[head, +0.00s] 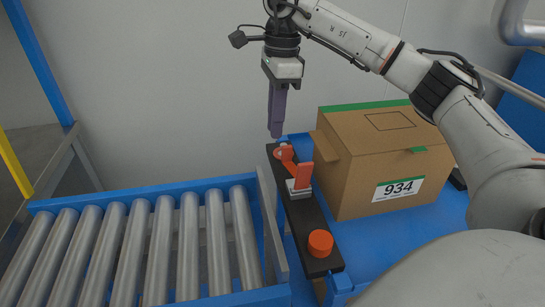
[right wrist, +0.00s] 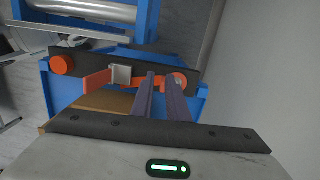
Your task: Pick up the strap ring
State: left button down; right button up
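A small orange piece with a pale centre (head: 284,152), probably the strap ring, sits at the far end of a black bar (head: 306,220). It also shows in the right wrist view (right wrist: 181,80), partly hidden behind a finger. Too small to make out its exact shape. My right gripper (head: 277,134) points down just above and slightly left of it in the head view, apparently not touching. In the right wrist view its two fingers (right wrist: 160,76) stand apart with a narrow empty gap. My left gripper is not in view.
An orange lever (head: 303,174) on a metal block and an orange knob (head: 320,243) also sit on the bar. A cardboard box (head: 370,160) marked 934 stands close on the right. A roller conveyor (head: 160,245) lies left. A wall is behind.

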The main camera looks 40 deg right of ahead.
aim_at(285, 146)
jog(key=shift+s+d+r+h, duration=0.1)
jog(key=shift+d+r+h, duration=0.15)
jog(key=shift+d, duration=0.35)
jog(key=shift+d+r+h, duration=0.15)
jog(key=shift+d+r, duration=0.05)
jog(key=shift+d, duration=0.8)
notch_tip(285, 146, down, 4)
jog(key=shift+s+f+b, duration=0.1)
jog(key=shift+f+b, duration=0.1)
jog(key=shift+b, duration=0.6)
jog(key=shift+f, duration=0.55)
notch_tip(285, 146, down, 4)
jog(key=shift+a+r+b, duration=0.1)
jog(key=shift+b, duration=0.75)
jog(key=shift+f, duration=0.25)
grip_shut()
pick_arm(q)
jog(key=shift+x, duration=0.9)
